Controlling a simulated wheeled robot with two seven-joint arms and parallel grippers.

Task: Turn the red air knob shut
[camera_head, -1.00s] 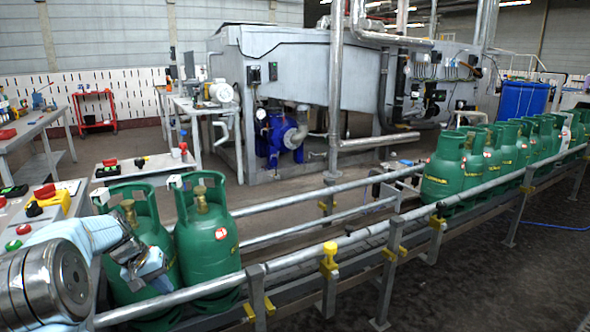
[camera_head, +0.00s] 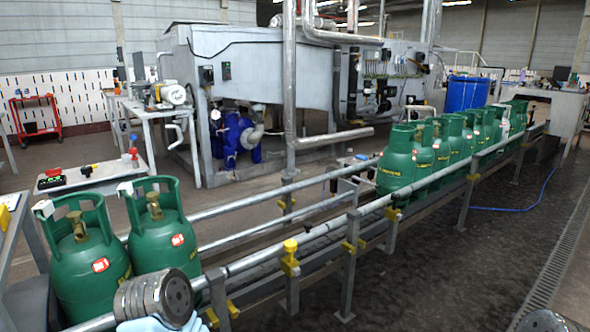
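A grey ribbed joint of my arm (camera_head: 153,298) shows at the bottom left, in front of the near cylinders. Neither gripper's fingers are in the picture, and both red parts are well beyond this arm part.
Two green gas cylinders (camera_head: 85,262) (camera_head: 160,230) stand at the conveyor's near left end. Several more green cylinders (camera_head: 397,160) stand farther along. The conveyor rail (camera_head: 330,226) with yellow clamps (camera_head: 290,246) runs across. Open floor (camera_head: 440,270) lies at the right.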

